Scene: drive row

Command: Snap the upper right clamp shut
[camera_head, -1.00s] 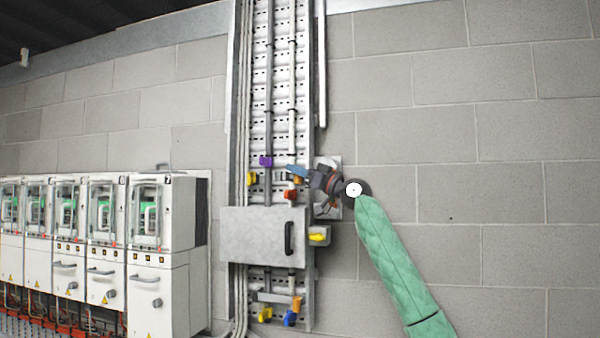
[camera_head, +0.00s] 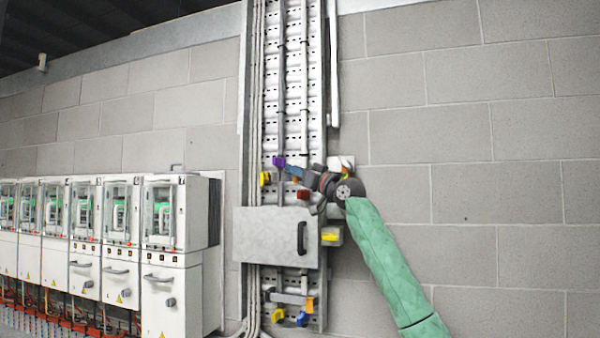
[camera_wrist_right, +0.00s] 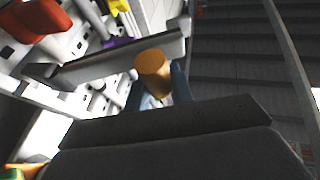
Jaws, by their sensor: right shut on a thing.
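My right gripper (camera_head: 294,170) reaches in from the right to the upper part of the slotted rail column. In the right wrist view its blue fingers stand on both sides of an orange cylindrical grip (camera_wrist_right: 152,72), and it is shut on this grip. A grey bar (camera_wrist_right: 110,68) lies just behind the grip. The head view does not show the grip clearly, as my gripper covers it. A purple part (camera_head: 278,161), a yellow part (camera_head: 265,179) and a red part (camera_head: 303,195) sit close around the gripper. My left gripper is not in view.
A grey cover plate with a black handle (camera_head: 262,236) is below the gripper. A box with a yellow part (camera_head: 331,235) is at its right. Several coloured parts (camera_head: 309,303) sit lower on the column. White cabinets (camera_head: 172,230) stand at left. The block wall right is bare.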

